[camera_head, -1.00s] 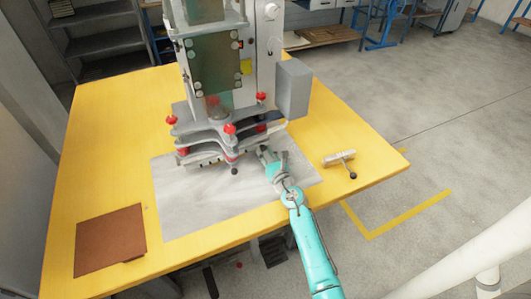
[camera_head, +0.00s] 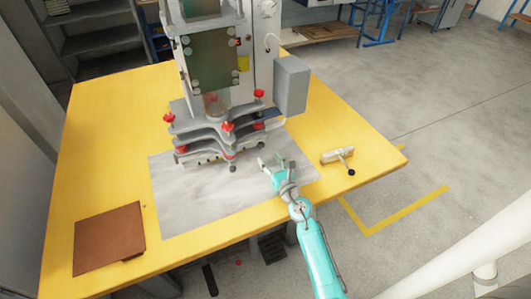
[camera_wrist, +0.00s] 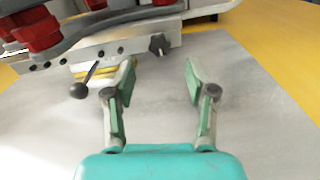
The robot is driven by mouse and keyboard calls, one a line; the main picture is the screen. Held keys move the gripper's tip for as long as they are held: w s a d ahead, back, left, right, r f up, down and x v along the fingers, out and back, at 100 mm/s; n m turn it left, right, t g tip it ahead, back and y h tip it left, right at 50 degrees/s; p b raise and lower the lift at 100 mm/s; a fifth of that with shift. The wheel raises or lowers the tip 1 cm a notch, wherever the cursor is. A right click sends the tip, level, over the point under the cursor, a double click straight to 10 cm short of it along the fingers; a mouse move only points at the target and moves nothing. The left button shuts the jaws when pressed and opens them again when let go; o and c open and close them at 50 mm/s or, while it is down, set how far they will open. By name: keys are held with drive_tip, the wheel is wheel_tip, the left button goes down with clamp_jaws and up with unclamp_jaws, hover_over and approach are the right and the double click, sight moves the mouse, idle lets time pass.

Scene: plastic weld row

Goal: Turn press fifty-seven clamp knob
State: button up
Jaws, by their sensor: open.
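The press (camera_head: 215,110) stands on the yellow table. In the wrist view a small black star-shaped knob (camera_wrist: 159,44) sits on the front of its grey metal bar, seemingly a clamp knob. I see no number to confirm it is press fifty-seven. A lever with a black ball end (camera_wrist: 80,91) sticks out to the left of the knob. My gripper (camera_wrist: 160,75) is open and empty, its green-padded fingers spread apart below the knob, not touching it. In the head view my gripper (camera_head: 270,161) is right of the press's lower plates, above the grey mat.
Red knobs (camera_head: 228,127) stick up around the press plates. A grey box (camera_head: 291,87) hangs at its right side. A metal piece with a black-ball handle (camera_head: 338,156) lies on the right of the table. A brown sheet (camera_head: 110,240) lies at left. The mat's front is clear.

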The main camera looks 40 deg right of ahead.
drive_tip(key=v, duration=0.6)
drive_tip(key=shift+s, duration=0.15)
idle(0.4)
